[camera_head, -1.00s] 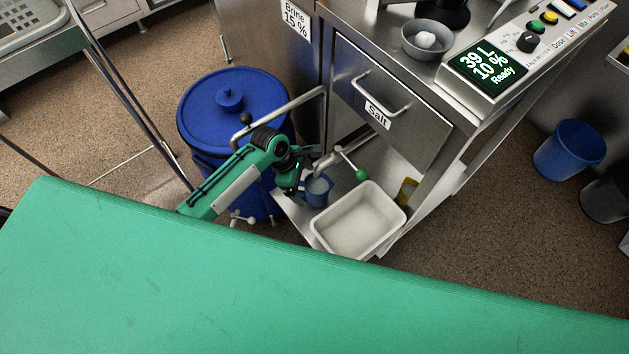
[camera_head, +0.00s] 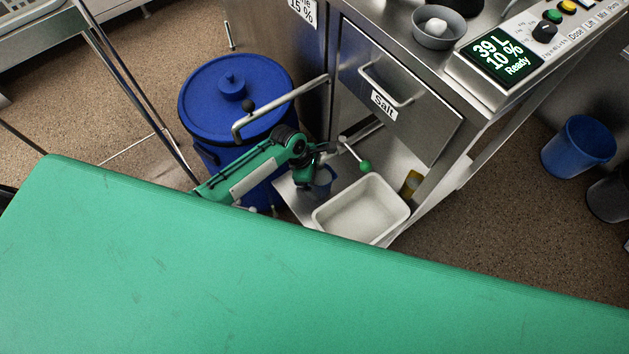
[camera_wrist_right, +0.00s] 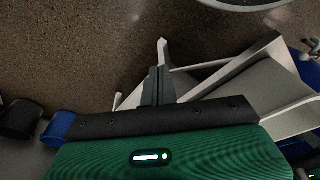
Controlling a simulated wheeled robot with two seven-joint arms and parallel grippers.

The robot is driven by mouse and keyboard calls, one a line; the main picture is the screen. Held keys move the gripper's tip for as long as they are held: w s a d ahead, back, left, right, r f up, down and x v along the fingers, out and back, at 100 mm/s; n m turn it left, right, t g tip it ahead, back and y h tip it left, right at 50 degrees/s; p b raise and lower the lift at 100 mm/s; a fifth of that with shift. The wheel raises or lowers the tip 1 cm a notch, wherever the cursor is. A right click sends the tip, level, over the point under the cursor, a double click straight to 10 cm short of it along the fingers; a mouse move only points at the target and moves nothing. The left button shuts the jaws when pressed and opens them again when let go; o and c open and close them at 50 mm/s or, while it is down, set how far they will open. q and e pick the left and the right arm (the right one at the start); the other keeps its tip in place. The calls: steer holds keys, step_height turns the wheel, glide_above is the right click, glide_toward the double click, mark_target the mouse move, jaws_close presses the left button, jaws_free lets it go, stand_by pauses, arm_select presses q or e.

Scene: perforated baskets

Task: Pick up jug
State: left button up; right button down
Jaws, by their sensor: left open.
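The jug (camera_head: 323,186) is a small blue vessel on the low steel shelf under the salt drawer, just left of the white tub. My left gripper (camera_head: 312,176) is open at the jug's upper left and covers part of it. I cannot tell whether the fingers touch the jug or stand around its handle. In the right wrist view, my right gripper (camera_wrist_right: 159,86) has its fingers together with nothing visible between them, far from the jug.
A white tub (camera_head: 360,210) stands right of the jug. A tap lever with a green knob (camera_head: 365,166) hangs close above. A lidded blue barrel (camera_head: 235,100) stands left. The salt drawer (camera_head: 400,95) overhangs the shelf. A green surface (camera_head: 250,270) fills the foreground.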

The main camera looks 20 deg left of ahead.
arm_select(q)
steer(key=c, duration=1.4)
steer(key=shift+c, duration=0.2)
steer(key=shift+r, duration=0.1)
